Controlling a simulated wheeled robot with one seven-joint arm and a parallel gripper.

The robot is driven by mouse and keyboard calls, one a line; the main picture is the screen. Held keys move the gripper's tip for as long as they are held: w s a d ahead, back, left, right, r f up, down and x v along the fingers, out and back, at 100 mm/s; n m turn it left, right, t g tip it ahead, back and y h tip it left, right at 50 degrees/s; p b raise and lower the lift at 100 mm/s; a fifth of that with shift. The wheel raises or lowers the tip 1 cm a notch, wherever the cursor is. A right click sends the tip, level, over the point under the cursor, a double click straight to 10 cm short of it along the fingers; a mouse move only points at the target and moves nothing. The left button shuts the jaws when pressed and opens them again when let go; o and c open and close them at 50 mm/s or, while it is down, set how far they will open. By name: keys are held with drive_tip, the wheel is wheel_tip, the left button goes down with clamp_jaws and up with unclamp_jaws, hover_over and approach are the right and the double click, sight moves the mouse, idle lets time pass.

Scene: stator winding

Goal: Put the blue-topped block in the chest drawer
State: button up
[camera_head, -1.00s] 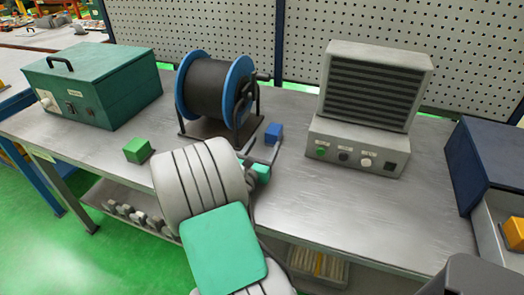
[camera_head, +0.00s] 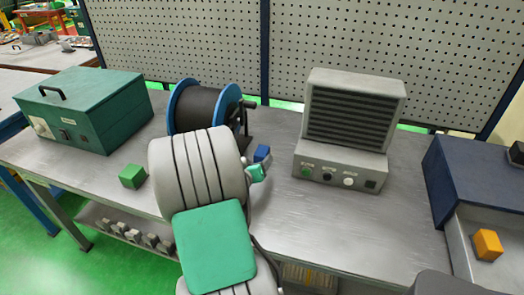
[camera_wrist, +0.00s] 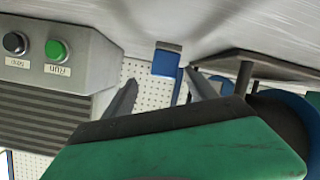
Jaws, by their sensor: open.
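The blue-topped block (camera_head: 262,152) is on the grey workbench, right of the cable reel and partly hidden by my arm. In the wrist view the block (camera_wrist: 166,62) shows a blue face and a grey end. My gripper (camera_wrist: 162,79) is open, with one finger on each side of the block in that picture; contact cannot be told. In the head view my arm hides most of the gripper.
The reel (camera_head: 200,105) stands close behind my arm. A grey heater-like unit (camera_head: 345,125) stands right of the block. A green cube (camera_head: 132,176) and a green case (camera_head: 85,110) are on the left. The bench (camera_head: 385,225) is clear before the chest.

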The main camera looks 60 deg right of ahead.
sight(262, 153)
drive_tip(key=m, duration=0.4)
drive_tip(key=shift+w+d+r+p, duration=0.2)
drive_tip(key=shift+d+r+p, duration=0.05)
drive_tip(key=shift+r+p, duration=0.05)
drive_tip(key=shift+d+f+m+y, duration=0.15)
drive_tip(key=shift+d+m+y, duration=0.15)
drive_tip(key=shift+m, duration=0.1)
drive_tip(key=p+x, duration=0.2)
drive_tip(key=x, duration=0.5)
drive_tip(key=shift+w+d, duration=0.1)
drive_tip(key=shift+w, duration=0.1)
clamp_jaws()
